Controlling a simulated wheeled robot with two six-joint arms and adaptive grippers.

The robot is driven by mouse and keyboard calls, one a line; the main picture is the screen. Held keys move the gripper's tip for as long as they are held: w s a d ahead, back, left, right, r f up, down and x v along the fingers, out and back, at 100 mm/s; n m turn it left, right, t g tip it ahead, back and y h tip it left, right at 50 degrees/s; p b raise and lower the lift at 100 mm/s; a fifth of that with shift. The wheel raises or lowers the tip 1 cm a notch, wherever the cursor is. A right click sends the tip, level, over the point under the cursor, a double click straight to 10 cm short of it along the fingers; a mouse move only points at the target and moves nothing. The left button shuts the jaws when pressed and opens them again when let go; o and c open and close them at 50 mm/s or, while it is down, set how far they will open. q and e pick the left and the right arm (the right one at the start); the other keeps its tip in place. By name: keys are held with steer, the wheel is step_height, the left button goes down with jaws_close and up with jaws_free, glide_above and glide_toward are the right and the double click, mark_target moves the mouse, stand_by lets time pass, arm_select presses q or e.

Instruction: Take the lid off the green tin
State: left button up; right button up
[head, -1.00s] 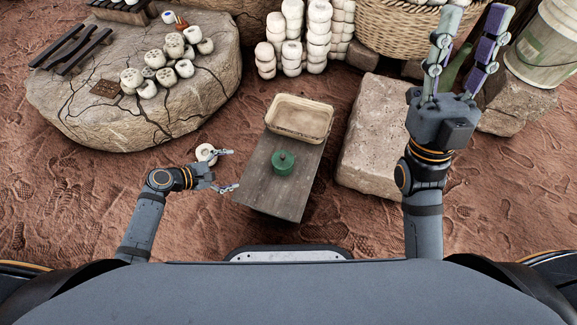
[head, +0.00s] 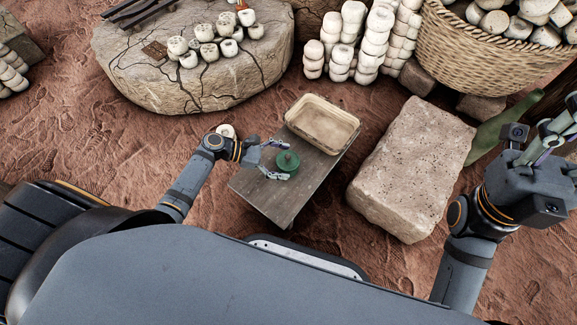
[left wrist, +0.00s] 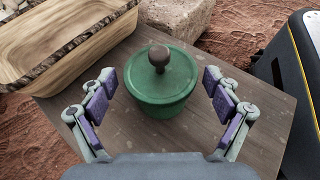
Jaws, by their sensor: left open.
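The green tin (head: 288,166) stands upright on the small wooden table. Its green lid (head: 287,157) with a dark round knob is on it; in the left wrist view the lid (left wrist: 165,78) and the brown knob (left wrist: 159,56) show clearly. My left gripper (head: 274,160) is open at the tin's left side in the head view. In the left wrist view its fingers stand to either side of the tin, with gaps. My right gripper (head: 562,128) is at the right edge, fingers apart and empty, partly cut off.
A wooden tray (head: 323,122) sits on the table (head: 270,196) behind the tin. A pale stone block (head: 415,165) stands to the right. A round stone slab (head: 190,85) with several white pieces is at back left. A basket (head: 495,50) is at back right.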

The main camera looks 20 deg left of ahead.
mark_target(298, 163)
arm_select(q)
steer(key=b+x, duration=0.3)
steer(key=x, duration=0.1)
steer(key=shift+d+f, duration=0.1)
steer(key=shift+f, duration=0.1)
steer(key=shift+w+d, duration=0.15)
steer(key=shift+d, duration=0.3)
steer(key=c, duration=1.2)
steer(key=shift+c, duration=0.2)
